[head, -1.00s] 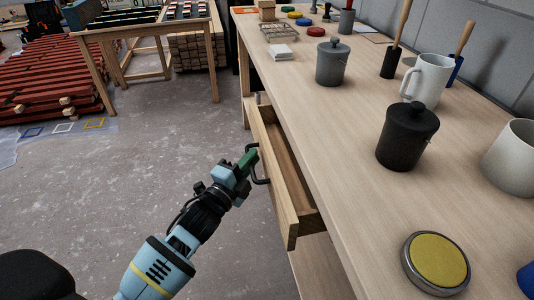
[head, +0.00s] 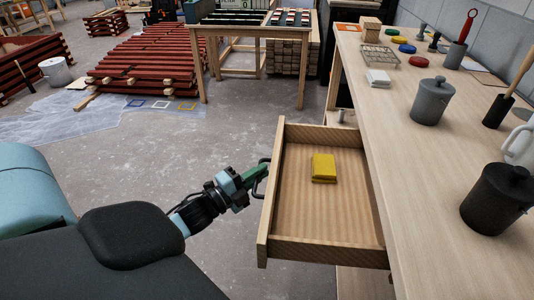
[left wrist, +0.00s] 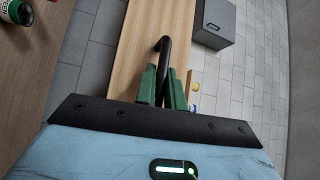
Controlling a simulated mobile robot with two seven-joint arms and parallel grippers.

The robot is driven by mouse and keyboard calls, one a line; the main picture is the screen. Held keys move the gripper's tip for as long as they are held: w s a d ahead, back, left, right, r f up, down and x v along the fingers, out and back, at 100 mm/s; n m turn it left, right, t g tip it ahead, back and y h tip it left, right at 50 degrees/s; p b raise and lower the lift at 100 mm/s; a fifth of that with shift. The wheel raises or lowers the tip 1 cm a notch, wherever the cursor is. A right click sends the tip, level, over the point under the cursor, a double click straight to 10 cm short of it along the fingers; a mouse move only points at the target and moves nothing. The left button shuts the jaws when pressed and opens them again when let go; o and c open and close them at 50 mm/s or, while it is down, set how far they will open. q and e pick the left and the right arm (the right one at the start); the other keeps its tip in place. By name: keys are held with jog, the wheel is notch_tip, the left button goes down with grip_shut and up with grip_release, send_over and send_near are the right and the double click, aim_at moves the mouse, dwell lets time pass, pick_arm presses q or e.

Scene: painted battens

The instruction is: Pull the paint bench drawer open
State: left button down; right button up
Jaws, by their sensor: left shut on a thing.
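The paint bench (head: 408,157) runs along the right side of the head view. Its wooden drawer (head: 318,247) stands far out to the left of the bench. A folded yellow cloth or pad (head: 323,168) lies inside it. My left gripper (head: 258,173) is at the drawer front, shut on the dark bar handle (head: 264,163). In the left wrist view the green fingers (left wrist: 161,88) are on either side of the black handle (left wrist: 166,58). The drawer front (left wrist: 143,30) is behind it. My right gripper is not in view.
On the bench top stand a grey lidded pot (head: 431,102), a black lidded pot (head: 494,203), a white mug (head: 520,146) and a wire tray (head: 380,57). Stacked red battens (head: 150,65) and a wooden table (head: 250,32) are at the back. The floor left of the drawer is clear.

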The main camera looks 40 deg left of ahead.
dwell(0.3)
pick_arm(q)
jog(key=c, duration=1.8)
grip_release()
jog(key=shift+o, duration=0.2)
jog(key=v, duration=0.8)
jog(key=shift+b, duration=0.3)
